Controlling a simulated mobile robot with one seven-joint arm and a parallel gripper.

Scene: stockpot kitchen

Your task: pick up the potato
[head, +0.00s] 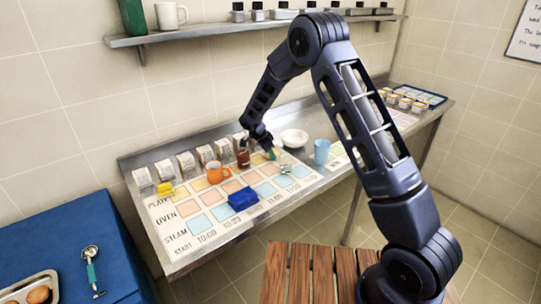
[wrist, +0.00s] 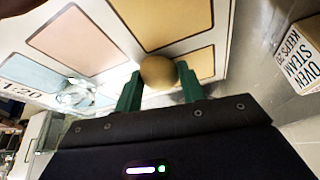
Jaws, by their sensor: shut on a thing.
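The potato (wrist: 158,71) is a round tan thing in the wrist view, between the two green fingers of my gripper (wrist: 159,86). The fingers touch it on both sides, so my gripper is shut on it. Behind it lies the printed mat with coloured squares; I cannot tell whether the potato is touching the mat or lifted. In the head view my gripper (head: 271,154) is low over the back part of the mat, and the potato cannot be made out there.
A brown jar (head: 243,158), orange mug (head: 215,173) and blue block (head: 243,199) stand left of my gripper. A white bowl (head: 295,138) and light blue cup (head: 321,152) are right. A spoon (head: 285,170) lies close by. White boxes (head: 186,164) line the back.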

